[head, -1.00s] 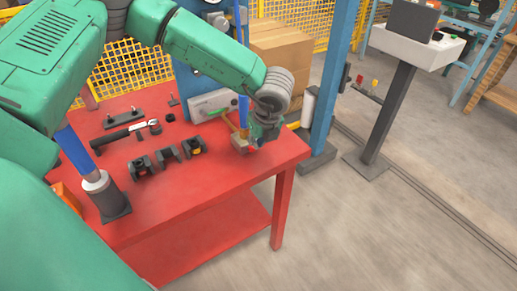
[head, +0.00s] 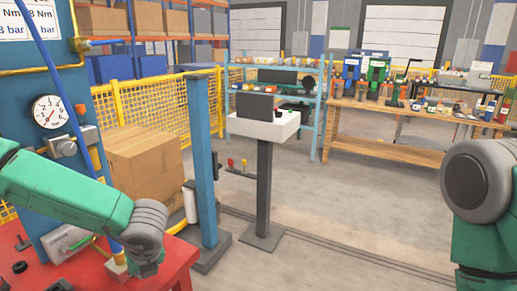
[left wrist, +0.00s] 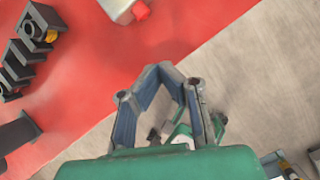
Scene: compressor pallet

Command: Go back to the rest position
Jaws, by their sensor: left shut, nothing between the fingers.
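My left arm comes in from the left in the head view, over the red table (head: 182,270). Its gripper (head: 148,268) is small and partly cut by the wrist there. In the left wrist view my left gripper (left wrist: 178,78) is shut and empty, with its fingers over the table's edge and the floor. My right arm shows at the right edge of the head view, but its gripper is out of view.
Black blocks (left wrist: 22,62) lie on the table in the left wrist view. A blue post (head: 203,160), cardboard boxes (head: 143,170) and a pedestal with a white console (head: 262,128) stand beyond the table. Open floor (head: 350,220) lies to the right.

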